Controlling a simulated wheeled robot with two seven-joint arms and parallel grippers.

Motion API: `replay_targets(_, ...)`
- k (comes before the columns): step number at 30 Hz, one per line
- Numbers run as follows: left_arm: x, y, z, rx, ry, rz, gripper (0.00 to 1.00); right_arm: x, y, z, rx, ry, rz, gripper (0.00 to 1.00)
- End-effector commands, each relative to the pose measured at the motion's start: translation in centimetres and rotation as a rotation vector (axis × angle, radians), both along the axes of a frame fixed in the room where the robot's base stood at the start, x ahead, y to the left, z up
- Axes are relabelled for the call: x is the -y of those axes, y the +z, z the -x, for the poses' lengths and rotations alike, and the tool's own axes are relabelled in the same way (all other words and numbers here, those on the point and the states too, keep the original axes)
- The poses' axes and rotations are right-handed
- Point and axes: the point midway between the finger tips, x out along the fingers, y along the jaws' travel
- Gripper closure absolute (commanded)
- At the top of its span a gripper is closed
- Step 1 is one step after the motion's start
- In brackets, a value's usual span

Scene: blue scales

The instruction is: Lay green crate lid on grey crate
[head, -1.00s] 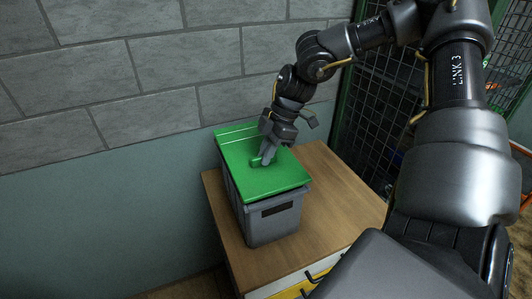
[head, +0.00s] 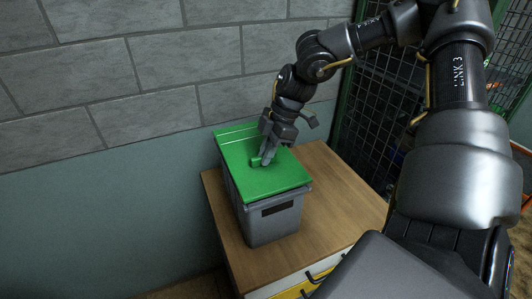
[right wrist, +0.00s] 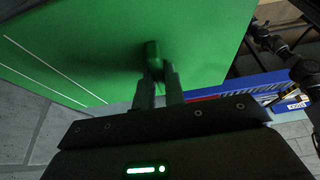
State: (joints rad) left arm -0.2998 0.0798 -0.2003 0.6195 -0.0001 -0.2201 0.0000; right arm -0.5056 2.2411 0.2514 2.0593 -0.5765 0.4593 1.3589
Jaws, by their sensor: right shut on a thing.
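The green crate lid (head: 275,183) lies over the top of the grey crate (head: 270,222), covering its opening. The crate stands on a wooden-topped cabinet. My right gripper (head: 266,160) is above the lid, shut on the lid's raised green handle. In the right wrist view the two fingers (right wrist: 160,85) pinch the handle (right wrist: 153,58), and the lid surface (right wrist: 205,35) fills the upper part. Whether the lid is fully seated along its far edge cannot be told. The crate's inside is hidden. My left gripper is not in view.
The wooden cabinet top (head: 335,190) is bare to the right of the crate. A block wall (head: 165,60) stands close behind and left. A dark mesh fence (head: 375,110) stands to the right. The cabinet's drawer front with a handle (head: 318,275) shows below.

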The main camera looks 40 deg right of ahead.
Motion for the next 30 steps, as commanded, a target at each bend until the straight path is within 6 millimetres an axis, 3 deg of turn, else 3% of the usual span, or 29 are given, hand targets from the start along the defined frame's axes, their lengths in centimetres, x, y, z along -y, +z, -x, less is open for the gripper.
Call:
replay_targets(23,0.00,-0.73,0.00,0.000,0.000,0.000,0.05,-0.02,-0.27,0.00,0.002,0.001,0.000,1.00)
replay_targets(24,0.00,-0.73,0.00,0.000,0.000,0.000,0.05,-0.02,-0.27,0.00,0.002,0.001,0.000,0.85)
replay_targets(30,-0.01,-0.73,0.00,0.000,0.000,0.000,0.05,-0.01,-0.28,0.02,0.001,0.000,0.000,0.63)
